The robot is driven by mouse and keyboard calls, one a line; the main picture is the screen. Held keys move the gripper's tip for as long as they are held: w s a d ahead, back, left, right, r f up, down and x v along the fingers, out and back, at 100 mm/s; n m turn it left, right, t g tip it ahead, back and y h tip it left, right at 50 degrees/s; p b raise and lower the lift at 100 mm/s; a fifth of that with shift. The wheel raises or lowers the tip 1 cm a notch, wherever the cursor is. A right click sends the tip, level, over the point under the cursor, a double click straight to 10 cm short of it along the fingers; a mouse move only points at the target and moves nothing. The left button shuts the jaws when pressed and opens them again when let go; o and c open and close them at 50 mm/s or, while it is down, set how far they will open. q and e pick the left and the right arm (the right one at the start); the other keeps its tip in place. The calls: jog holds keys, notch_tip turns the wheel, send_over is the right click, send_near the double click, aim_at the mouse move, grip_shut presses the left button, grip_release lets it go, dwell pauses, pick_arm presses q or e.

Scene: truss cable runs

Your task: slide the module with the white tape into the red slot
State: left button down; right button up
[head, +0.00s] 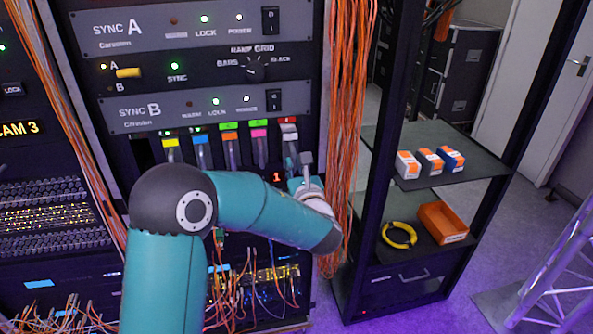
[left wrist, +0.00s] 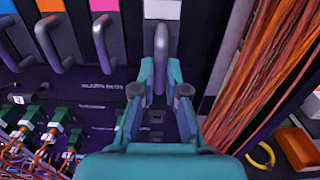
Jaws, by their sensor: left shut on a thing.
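The module with the white tape (head: 289,127) is the rightmost in a row of modules below the SYNC B unit. Its white tape (left wrist: 162,9) shows at the top of the left wrist view, with a grey handle (left wrist: 161,42) below it. My left gripper (left wrist: 160,78) is shut on this handle; its two fingers lie on either side. In the head view my left gripper (head: 304,182) is at the module's lower end, partly hidden by my arm. A small red strip shows by the white tape; I cannot tell whether it marks the red slot. My right gripper is not in view.
Modules with pink (head: 259,134), orange, blue and yellow tape stand to the left. Orange cables (head: 347,110) hang close on the right. Green plugs (left wrist: 32,115) with cables are at lower left in the wrist view. A shelf rack (head: 448,175) stands further right.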

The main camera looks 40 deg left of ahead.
pick_arm(q)
jog(key=shift+w+a, duration=0.15)
jog(key=shift+a, duration=0.05)
dwell(0.3)
jog(key=shift+b+x, duration=0.35)
jog(key=shift+x, duration=1.4)
jog(key=shift+r, duration=0.1)
jog(key=c, duration=1.2)
grip_release()
jog(key=shift+w+a, duration=0.1)
jog(key=shift+o, duration=0.3)
